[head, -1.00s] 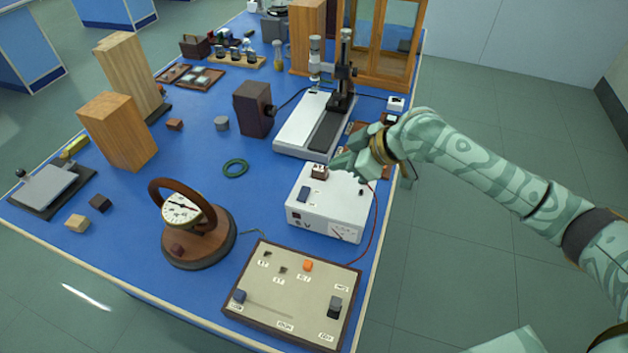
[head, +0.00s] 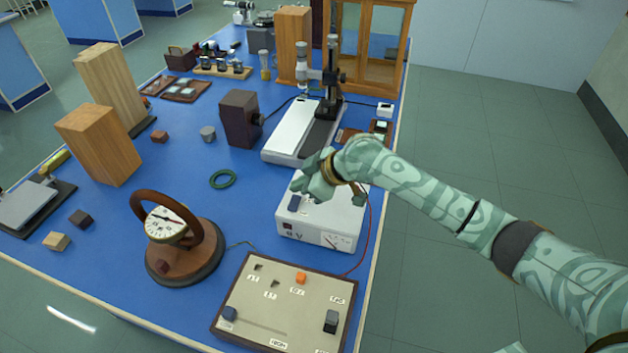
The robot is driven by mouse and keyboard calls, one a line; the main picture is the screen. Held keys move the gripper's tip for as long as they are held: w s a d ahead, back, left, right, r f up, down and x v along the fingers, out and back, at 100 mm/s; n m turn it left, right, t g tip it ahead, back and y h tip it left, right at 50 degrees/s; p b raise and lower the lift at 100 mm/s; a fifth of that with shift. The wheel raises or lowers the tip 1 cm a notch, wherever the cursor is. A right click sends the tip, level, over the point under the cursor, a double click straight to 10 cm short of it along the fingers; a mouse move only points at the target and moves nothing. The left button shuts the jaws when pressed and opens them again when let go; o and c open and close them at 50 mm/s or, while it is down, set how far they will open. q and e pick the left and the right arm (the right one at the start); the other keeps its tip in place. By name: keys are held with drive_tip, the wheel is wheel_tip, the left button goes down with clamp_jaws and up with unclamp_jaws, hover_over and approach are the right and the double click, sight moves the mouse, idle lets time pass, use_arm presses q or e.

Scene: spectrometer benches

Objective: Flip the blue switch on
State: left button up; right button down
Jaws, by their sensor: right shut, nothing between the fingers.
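A white power box (head: 318,224) stands near the table's right edge, with a dark blue rocker switch (head: 294,203) on the left of its top. My right gripper (head: 304,188) is shut and empty, over the back of the box's top, just behind the blue switch. I cannot tell whether it touches the switch. The hand hides part of the box's top. A beige panel (head: 258,318) in front also bears a small blue knob (head: 229,313) at its left. My left gripper is not in view.
A round dial instrument (head: 178,255) with a brown ring stands left of the box. A microscope-like stand (head: 290,132) is behind it. The beige panel has an orange button (head: 300,278) and a dark knob (head: 331,321). A red wire (head: 368,240) runs along the box's right side.

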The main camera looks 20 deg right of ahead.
sight(290, 202)
drive_tip(key=f, duration=0.3)
drive_tip(key=shift+w+d+f+b, duration=0.1)
drive_tip(key=shift+d+f+b, duration=0.05)
drive_tip(key=shift+d+b, duration=0.2)
drive_tip(key=shift+a, duration=0.1)
drive_tip(key=shift+f, duration=0.25)
drive_tip(key=shift+s+a+r+p, duration=0.15)
drive_tip(key=shift+s+p, duration=0.2)
drive_tip(key=shift+p, duration=0.3)
drive_tip(key=shift+s+a+p, duration=0.3)
drive_tip(key=shift+d, duration=0.1)
